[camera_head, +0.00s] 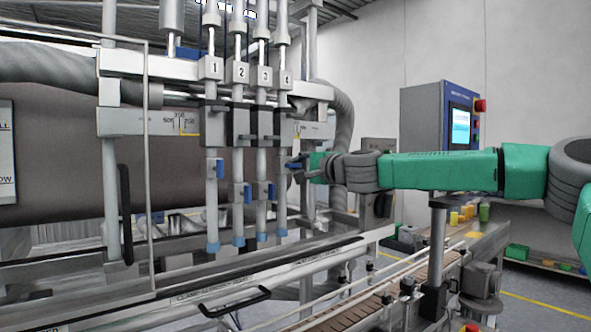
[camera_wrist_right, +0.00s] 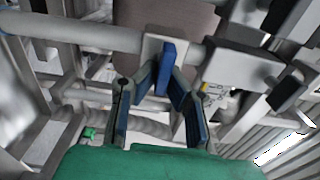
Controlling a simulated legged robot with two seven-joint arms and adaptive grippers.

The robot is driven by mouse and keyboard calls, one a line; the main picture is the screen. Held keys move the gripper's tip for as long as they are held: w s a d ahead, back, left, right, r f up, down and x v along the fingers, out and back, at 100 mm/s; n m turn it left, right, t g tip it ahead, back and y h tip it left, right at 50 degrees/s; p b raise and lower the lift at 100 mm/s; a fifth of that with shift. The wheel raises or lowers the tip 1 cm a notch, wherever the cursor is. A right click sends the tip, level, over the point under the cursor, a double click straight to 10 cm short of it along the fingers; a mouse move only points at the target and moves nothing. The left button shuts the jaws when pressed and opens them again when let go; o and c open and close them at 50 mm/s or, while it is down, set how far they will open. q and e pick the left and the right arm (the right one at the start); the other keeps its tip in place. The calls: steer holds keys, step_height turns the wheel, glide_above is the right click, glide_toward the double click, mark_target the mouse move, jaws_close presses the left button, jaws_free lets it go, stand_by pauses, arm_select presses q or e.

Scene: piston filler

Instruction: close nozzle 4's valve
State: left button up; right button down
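The nozzle block labelled 4 (camera_head: 286,79) is the rightmost of the row in the head view. Its lower pipe is partly hidden behind my right gripper (camera_head: 298,164). In the wrist view a blue valve handle (camera_wrist_right: 166,68) sits on a pale block on a grey pipe, its long side across the pipe. My right gripper (camera_wrist_right: 162,88) is open, with one blue-padded finger on each side of the handle. The fingertips are close to the handle, but I cannot tell whether they touch it. My left gripper is not in view.
Nozzles 1, 2 and 3 carry blue handles (camera_head: 220,169), (camera_head: 248,193) and (camera_head: 271,191) just left of my gripper. A control cabinet (camera_head: 424,117) stands behind my right arm. A conveyor (camera_head: 366,312) runs below. A corrugated hose (camera_head: 341,108) hangs behind the nozzles.

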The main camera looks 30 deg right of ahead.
steer(key=shift+f, duration=0.55)
steer(key=c, duration=1.7)
jaws_free()
steer(key=shift+o, duration=0.3)
steer(key=shift+s+d+r, duration=0.15)
steer(key=shift+d+r, duration=0.1)
steer(key=shift+r, duration=0.05)
steer(key=s+d, duration=0.1)
steer(key=s, duration=1.1)
steer(key=shift+w+f, duration=0.1)
